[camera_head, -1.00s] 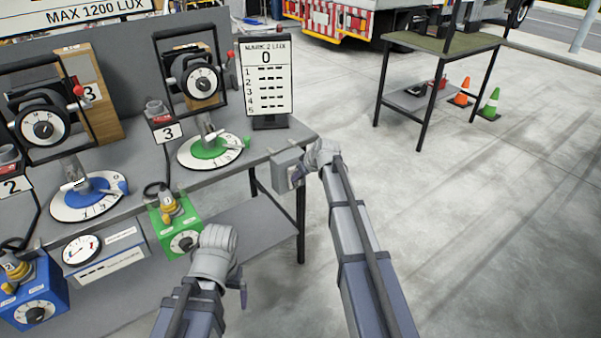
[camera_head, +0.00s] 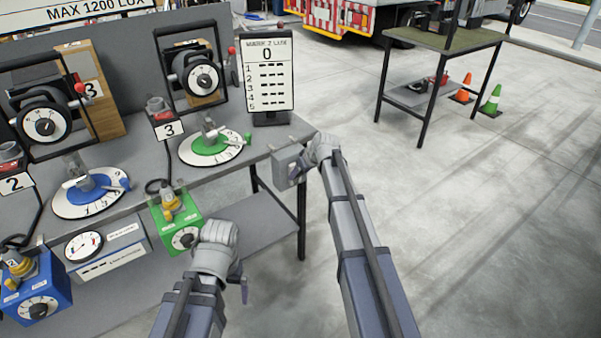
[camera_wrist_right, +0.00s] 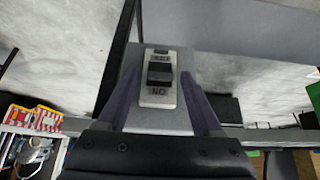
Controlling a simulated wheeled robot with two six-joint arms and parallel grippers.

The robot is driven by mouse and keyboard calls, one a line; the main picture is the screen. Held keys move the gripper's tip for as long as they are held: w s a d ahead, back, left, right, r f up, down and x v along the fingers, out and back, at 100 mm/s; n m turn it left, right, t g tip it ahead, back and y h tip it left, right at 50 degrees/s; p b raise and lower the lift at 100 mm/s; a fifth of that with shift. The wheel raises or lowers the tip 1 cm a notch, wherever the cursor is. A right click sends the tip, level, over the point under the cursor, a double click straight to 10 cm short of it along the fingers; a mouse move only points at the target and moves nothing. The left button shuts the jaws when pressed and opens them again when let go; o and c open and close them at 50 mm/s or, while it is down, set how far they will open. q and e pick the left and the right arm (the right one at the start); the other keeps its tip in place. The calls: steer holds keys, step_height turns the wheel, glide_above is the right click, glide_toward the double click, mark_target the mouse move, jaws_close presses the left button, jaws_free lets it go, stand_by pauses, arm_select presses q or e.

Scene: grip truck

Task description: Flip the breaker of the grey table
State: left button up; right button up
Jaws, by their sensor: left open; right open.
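The breaker is a small grey box (camera_head: 286,160) at the right end of the grey table (camera_head: 262,146). In the right wrist view its black switch (camera_wrist_right: 160,73) sits on a pale plate whose lettering appears upside down, "ON" at the bottom. My right gripper (camera_head: 298,176) is at the box; in its wrist view the open fingers (camera_wrist_right: 162,100) show to the left and right of the switch. I cannot tell whether they touch the box. My left gripper (camera_head: 243,283) is low in front of the table, apart from the breaker, open, holding nothing visible.
On the table stand lamps on a blue dial (camera_head: 92,190) and a green dial (camera_head: 215,147), and a score board (camera_head: 267,77). A green box (camera_head: 180,235) and a blue box (camera_head: 38,300) are at the front. A green-topped table (camera_head: 440,44) stands behind right; floor between is clear.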

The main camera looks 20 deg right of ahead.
steer(key=shift+r, duration=0.1)
steer(key=p+v, duration=0.6)
steer(key=v, duration=0.1)
steer(key=shift+s+r, duration=0.2)
steer(key=shift+r, duration=0.05)
steer(key=shift+d, duration=0.1)
steer(key=s+a+g+p, duration=0.4)
steer(key=s+a, duration=1)
steer(key=s, duration=0.2)
steer(key=s+a+r+g+h+p, duration=0.1)
steer(key=s+a, duration=0.1)
steer(key=s, duration=0.6)
steer(key=s+a+r+g+h+p, duration=0.1)
steer(key=s+a+h, duration=0.1)
steer(key=s, duration=0.6)
steer(key=shift+s+r+g+h, duration=0.15)
steer(key=shift+s+g+h, duration=0.15)
